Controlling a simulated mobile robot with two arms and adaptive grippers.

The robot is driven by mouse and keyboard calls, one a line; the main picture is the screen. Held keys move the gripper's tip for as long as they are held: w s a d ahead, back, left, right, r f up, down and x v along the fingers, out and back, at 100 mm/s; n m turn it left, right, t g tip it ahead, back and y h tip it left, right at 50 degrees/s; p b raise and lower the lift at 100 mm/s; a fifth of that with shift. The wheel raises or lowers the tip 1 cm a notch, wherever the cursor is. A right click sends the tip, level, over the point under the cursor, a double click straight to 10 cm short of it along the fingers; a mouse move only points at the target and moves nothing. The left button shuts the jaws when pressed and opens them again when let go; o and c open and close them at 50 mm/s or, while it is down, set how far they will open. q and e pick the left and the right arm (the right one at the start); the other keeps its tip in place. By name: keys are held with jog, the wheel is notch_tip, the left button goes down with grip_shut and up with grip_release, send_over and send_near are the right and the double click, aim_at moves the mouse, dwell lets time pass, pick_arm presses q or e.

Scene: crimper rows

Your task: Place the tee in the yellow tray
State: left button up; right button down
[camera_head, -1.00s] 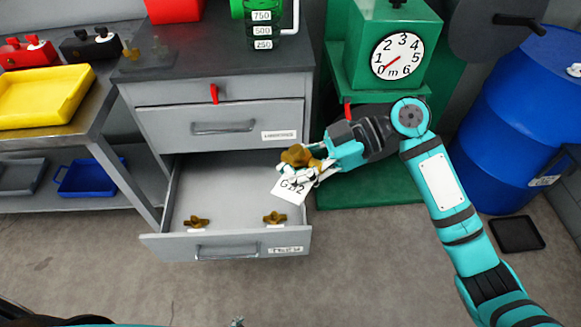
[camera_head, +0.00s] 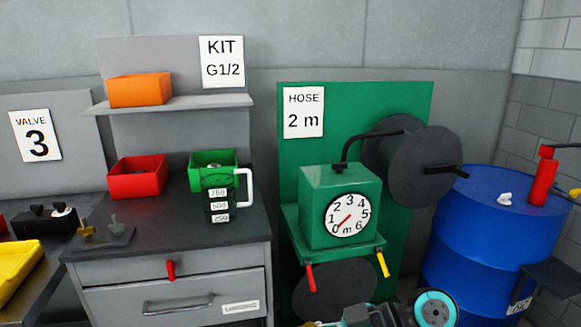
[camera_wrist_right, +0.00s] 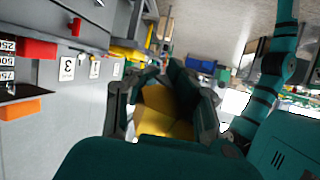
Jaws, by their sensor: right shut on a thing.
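The tee (camera_wrist_right: 165,112), a brass-coloured fitting, is between the fingers of my right gripper (camera_wrist_right: 162,95) in the right wrist view. The gripper is shut on it, and the fingers hide part of its shape. In the head view only the top of my right arm shows at the bottom edge; the tee is not clear there. The yellow tray (camera_head: 16,262) is at the far left of the head view, cut off by the picture edge. My left gripper is not in view.
A green hose machine with a dial (camera_head: 348,214) and a blue barrel (camera_head: 475,235) stand right. An orange bin (camera_head: 140,90) is on the shelf.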

jog(key=s+d+f+m+t+h, duration=0.1)
jog(key=d+m+t, duration=0.2)
jog(key=d, duration=0.6)
jog(key=s+d+f+m+t+h, duration=0.1)
jog(key=d+m+t, duration=0.3)
jog(key=d, duration=0.4)
jog(key=shift+d+f+t+h, duration=0.3)
jog(key=shift+d+f+t, duration=0.05)
jog(key=shift+f+t, duration=0.15)
jog(key=shift+r, duration=0.15)
jog(key=shift+a+r, duration=0.1)
jog(key=shift+s+f, duration=0.1)
jog(key=shift+f, duration=0.15)
